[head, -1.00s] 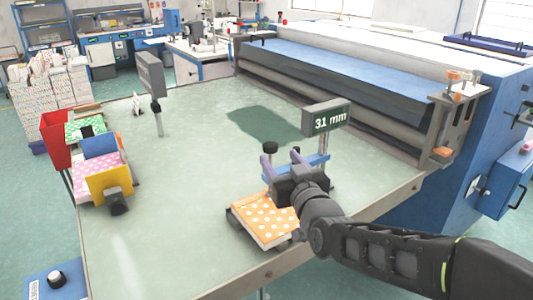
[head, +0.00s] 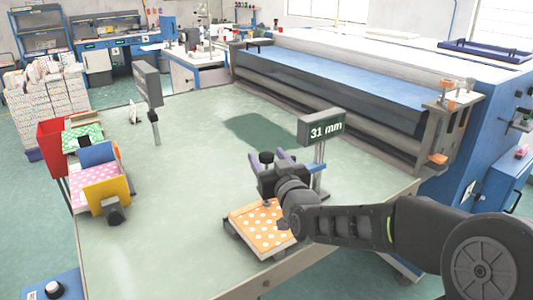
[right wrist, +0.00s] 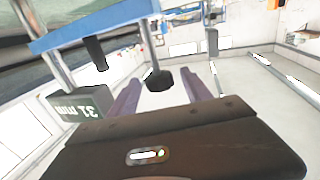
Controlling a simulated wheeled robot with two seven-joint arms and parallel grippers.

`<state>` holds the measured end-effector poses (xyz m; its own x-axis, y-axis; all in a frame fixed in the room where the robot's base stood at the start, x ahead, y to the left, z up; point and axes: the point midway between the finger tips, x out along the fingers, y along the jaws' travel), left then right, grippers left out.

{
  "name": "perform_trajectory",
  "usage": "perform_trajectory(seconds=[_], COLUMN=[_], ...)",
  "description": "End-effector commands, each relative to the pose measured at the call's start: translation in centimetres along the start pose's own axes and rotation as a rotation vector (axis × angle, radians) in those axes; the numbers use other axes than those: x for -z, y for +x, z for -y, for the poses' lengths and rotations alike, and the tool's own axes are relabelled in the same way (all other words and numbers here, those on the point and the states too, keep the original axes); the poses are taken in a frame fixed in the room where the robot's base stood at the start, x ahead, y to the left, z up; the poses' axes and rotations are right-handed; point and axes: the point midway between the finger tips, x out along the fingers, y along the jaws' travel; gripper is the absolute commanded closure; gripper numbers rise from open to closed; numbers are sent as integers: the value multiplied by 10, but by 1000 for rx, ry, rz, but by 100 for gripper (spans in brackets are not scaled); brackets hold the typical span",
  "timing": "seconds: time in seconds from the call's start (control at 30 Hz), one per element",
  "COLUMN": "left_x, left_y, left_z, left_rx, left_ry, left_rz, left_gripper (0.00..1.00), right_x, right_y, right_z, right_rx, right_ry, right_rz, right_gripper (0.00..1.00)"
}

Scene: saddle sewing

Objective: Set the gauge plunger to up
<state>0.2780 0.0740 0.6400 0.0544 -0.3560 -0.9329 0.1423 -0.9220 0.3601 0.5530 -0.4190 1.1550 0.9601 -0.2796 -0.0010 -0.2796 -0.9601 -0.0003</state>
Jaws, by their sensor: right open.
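The gauge has a dark display (head: 322,129) reading 31 mm on a post. Its black plunger knob (head: 266,157) shows just beyond my right gripper (head: 272,161). In the right wrist view the knob (right wrist: 159,80) lies in the gap between the two purple fingers of my right gripper (right wrist: 163,85), which are apart; I cannot tell whether they touch it. The gauge's blue crossbar (right wrist: 95,25) shows there too, with the display (right wrist: 82,104) upside down. In the head view my gripper hides most of the crossbar. My left gripper is out of view.
An orange polka-dot piece (head: 258,231) on a small board lies below my right gripper. Another display (head: 147,85) on a post stands at the table's far left. Coloured pieces in holders (head: 100,185) are at the left. The middle of the table (head: 185,180) is clear.

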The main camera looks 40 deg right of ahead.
Motion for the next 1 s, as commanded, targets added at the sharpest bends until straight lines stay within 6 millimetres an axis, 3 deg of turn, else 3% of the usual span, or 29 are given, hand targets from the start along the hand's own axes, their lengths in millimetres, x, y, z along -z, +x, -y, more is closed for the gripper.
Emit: perform_trajectory(seconds=[0.13, 0.43, 1.0], left_x=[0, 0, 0], left_y=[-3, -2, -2], left_z=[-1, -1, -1], left_rx=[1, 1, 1], left_ry=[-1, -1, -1], left_rz=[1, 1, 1], left_gripper=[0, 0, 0], right_x=[0, 0, 0], right_y=[11, 12, 12], right_z=[0, 0, 0], right_rx=[0, -1, 0], right_ry=[0, 0, 0], right_rz=[0, -1, -1], right_gripper=[43, 44, 91])
